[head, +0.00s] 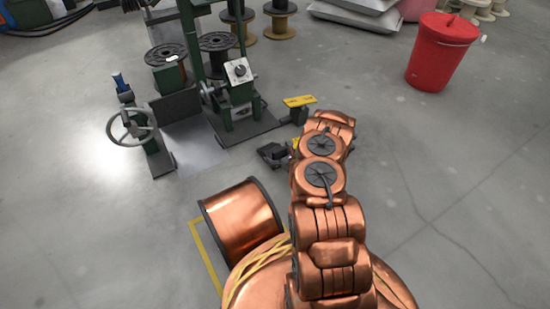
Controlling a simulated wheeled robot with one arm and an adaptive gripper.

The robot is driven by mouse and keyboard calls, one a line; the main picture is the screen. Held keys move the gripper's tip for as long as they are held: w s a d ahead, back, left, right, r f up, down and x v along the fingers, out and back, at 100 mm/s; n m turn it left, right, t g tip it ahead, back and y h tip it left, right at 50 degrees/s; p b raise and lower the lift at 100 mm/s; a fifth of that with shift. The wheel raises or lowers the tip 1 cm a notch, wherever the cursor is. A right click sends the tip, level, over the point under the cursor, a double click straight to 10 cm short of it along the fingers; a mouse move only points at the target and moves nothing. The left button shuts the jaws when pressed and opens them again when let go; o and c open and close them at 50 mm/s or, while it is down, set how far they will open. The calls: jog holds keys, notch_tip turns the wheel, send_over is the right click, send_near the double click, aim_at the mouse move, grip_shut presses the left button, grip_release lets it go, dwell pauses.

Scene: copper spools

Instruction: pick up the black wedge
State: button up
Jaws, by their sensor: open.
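My gripper (266,152) shows as a small dark shape at the left side of my copper-coloured arm, low over the grey floor. It looks open and empty, though its fingers are small and hard to make out. I cannot pick out the black wedge with certainty. A small dark block (298,116) stands under a yellow plate just beyond the gripper, but it may be part of the machine. My arm hides some of the floor to the right of the gripper.
A green machine (240,112) stands beyond the gripper to the left, with a handwheel (132,127) on a post. A copper spool (243,219) lies left of my arm, by a yellow floor line. A red bucket (440,55) stands far right. The floor on the right is clear.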

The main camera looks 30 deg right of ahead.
jog(key=shift+b+x, duration=0.3)
jog(key=shift+x, duration=0.75)
jog(key=c, duration=1.3)
